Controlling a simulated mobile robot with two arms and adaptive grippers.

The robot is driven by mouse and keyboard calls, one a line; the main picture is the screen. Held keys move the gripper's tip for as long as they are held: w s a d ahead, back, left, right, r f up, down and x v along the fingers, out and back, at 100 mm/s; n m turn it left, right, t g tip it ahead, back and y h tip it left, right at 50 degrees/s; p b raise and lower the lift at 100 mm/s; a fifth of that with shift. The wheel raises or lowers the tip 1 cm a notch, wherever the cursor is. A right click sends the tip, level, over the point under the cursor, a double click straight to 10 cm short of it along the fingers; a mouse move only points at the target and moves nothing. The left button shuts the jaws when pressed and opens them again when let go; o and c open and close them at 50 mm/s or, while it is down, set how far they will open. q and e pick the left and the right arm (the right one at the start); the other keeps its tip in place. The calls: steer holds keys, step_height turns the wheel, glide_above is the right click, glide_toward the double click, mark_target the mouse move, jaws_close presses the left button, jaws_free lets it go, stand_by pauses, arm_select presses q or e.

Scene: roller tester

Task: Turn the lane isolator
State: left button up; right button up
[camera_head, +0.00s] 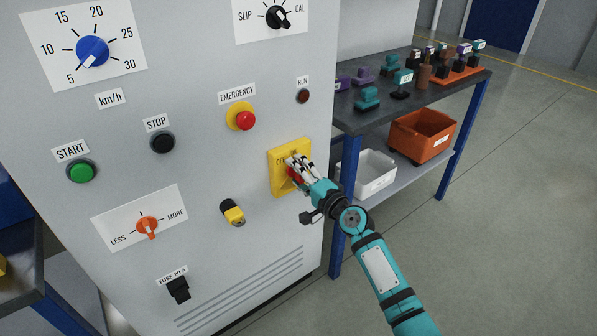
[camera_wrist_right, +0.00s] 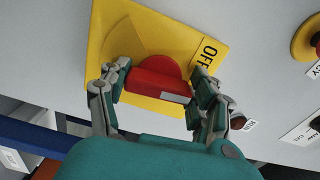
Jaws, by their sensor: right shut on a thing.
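The lane isolator is a red rotary handle on a yellow plate (camera_head: 277,183) on the right side of the grey cabinet front. In the head view my right gripper (camera_head: 296,170) is at the plate and covers most of the red handle. In the right wrist view the red handle (camera_wrist_right: 158,80) sits between the two fingers of my right gripper (camera_wrist_right: 155,92), which are shut on it. The yellow plate (camera_wrist_right: 110,35) carries the word OFF beside the handle. The other label on the plate is partly hidden in the head view. My left gripper is not in view.
The grey cabinet (camera_head: 200,80) also carries an emergency button (camera_head: 244,118), a stop button (camera_head: 162,142), a green start button (camera_head: 82,171) and a yellow-black switch (camera_head: 232,212).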

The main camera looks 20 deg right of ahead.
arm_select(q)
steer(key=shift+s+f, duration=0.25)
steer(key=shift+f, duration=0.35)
arm_select(e)
steer(key=shift+m, duration=0.6)
steer(key=o, duration=1.2)
steer(key=shift+c, duration=0.2)
steer(key=v, duration=1.2)
